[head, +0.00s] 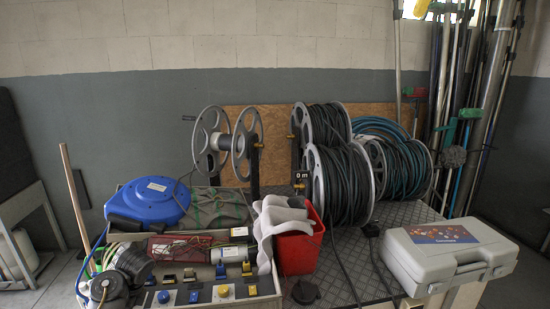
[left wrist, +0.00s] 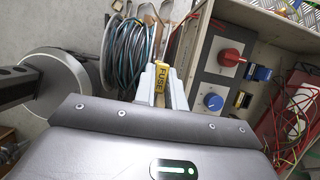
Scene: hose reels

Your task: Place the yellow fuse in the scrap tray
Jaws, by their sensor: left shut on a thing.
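The yellow fuse (left wrist: 161,72), marked FUSE, is between the pale fingers of my left gripper (left wrist: 162,84) in the left wrist view. The gripper is shut on it. The fuse's lower part is hidden by the fingers and the gripper body. My left gripper is beside an open box (left wrist: 258,28) with red and blue knobs on a panel. Neither gripper shows in the head view. I cannot make out for sure which container is the scrap tray.
In the head view, a box of sockets and wires (head: 235,302) stands at the front, with a red bucket (head: 297,254) right of it. Hose reels (head: 343,185), a blue reel (head: 150,200) and a grey case (head: 450,255) crowd the bench. A coiled cable (left wrist: 128,52) is near my left gripper.

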